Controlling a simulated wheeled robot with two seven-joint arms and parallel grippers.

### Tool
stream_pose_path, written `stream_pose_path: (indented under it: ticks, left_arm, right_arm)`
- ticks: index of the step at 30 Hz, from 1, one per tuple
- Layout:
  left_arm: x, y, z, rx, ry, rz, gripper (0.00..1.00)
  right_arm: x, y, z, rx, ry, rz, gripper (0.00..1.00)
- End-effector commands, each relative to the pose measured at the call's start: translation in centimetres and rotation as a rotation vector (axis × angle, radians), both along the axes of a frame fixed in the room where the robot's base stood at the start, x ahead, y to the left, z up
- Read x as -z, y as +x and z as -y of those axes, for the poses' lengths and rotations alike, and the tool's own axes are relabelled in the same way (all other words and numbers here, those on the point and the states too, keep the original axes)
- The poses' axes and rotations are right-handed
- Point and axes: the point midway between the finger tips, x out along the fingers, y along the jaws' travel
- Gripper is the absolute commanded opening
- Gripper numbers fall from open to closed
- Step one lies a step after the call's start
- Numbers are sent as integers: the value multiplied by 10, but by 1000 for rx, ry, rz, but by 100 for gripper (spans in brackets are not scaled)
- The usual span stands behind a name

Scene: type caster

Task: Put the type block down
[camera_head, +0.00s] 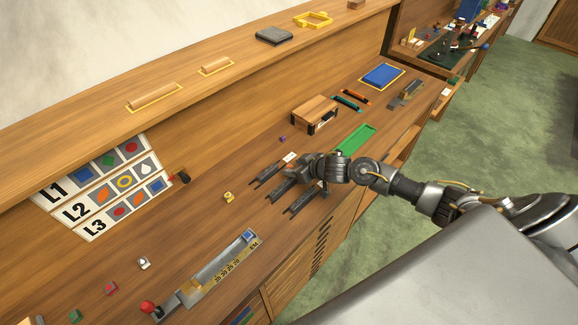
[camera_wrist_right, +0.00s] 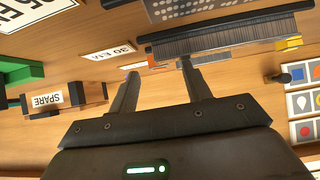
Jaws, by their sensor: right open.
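Small type blocks lie on the wood: a yellow one (camera_head: 229,197), a white one (camera_head: 144,262), a red one (camera_head: 111,288), a green one (camera_head: 75,316) and a purple one (camera_head: 282,139). A blue block (camera_head: 248,234) sits at the far end of the metal caster channel (camera_head: 222,263). Which block the task means I cannot tell. My left gripper is out of view.
A red knob (camera_head: 148,307) stands at the near end of the channel. A green tray (camera_head: 354,140) and a wooden stand (camera_head: 315,110) lie beyond my gripper. Picture cards marked L1 to L3 (camera_head: 106,187) stand at left. The bench's middle is mostly clear.

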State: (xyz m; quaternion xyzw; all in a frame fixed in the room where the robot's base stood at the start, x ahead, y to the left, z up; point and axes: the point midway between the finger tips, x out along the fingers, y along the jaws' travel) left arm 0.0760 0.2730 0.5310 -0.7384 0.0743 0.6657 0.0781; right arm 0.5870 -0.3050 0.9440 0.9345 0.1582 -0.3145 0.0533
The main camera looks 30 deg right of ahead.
Motion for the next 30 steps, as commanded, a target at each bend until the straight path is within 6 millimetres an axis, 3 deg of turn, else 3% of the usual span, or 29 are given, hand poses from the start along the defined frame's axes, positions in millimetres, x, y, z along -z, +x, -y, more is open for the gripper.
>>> stream_pose_path:
  ticks: [6,14,24,30]
  left_arm:
    - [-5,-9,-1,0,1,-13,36]
    - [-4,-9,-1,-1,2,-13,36]
    - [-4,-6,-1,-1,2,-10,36]
    - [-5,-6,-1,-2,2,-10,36]
  right_arm:
    - [11,16,-5,1,0,1,49]
    - [13,16,-5,1,-1,0,47]
    - [13,16,-5,-1,-1,0,3]
    - [12,16,-5,0,0,1,0]
